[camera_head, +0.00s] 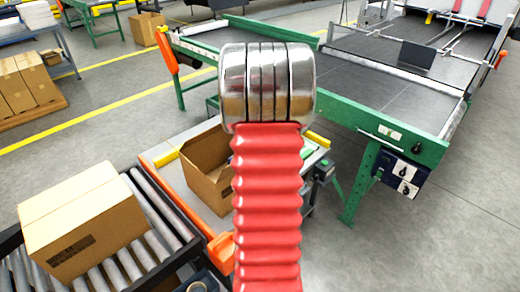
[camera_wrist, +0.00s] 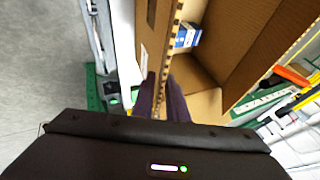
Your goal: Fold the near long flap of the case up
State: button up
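The case (camera_head: 207,165) is an open brown cardboard box, standing left of my arm in the head view; my arm hides its right part. In the wrist view its inside (camera_wrist: 200,85) shows, with a small blue-and-white item (camera_wrist: 187,35) at the inner wall. A cardboard panel (camera_wrist: 156,45) with a corrugated edge runs down the middle of the wrist view, probably the near long flap. My gripper (camera_wrist: 161,98) has dark fingers on either side of this edge. Whether they press on it is not clear. The gripper is hidden in the head view.
A closed carton (camera_head: 85,220) lies on a roller conveyor (camera_head: 150,215) at left. A green-framed belt machine (camera_head: 385,95) stands behind and to the right. Grey floor (camera_head: 440,240) is clear at right.

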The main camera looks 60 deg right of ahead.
jog(key=shift+o, duration=0.9)
jog(key=shift+r, duration=0.15)
jog(key=shift+v, duration=0.8)
jog(key=v, duration=1.2)
jog(key=shift+a, duration=0.1)
